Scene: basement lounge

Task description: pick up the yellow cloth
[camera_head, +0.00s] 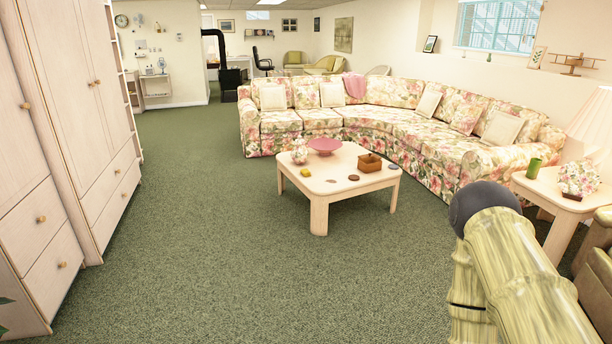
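A small yellow item (305,172) lies near the front left edge of the coffee table (330,187). It is the only small bright yellow thing I can make out, and it is too small to tell whether it is a cloth. A pink cloth (355,86) hangs over the back of the floral sofa (400,125). My gripper's fingers do not show.
A pink bowl (325,145), a floral vase (299,151), a brown box (370,162) and dark discs share the coffee table. Pale wardrobes (75,90) line the left. A side table (558,190) stands at right. Green carpet (200,230) before the coffee table is clear.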

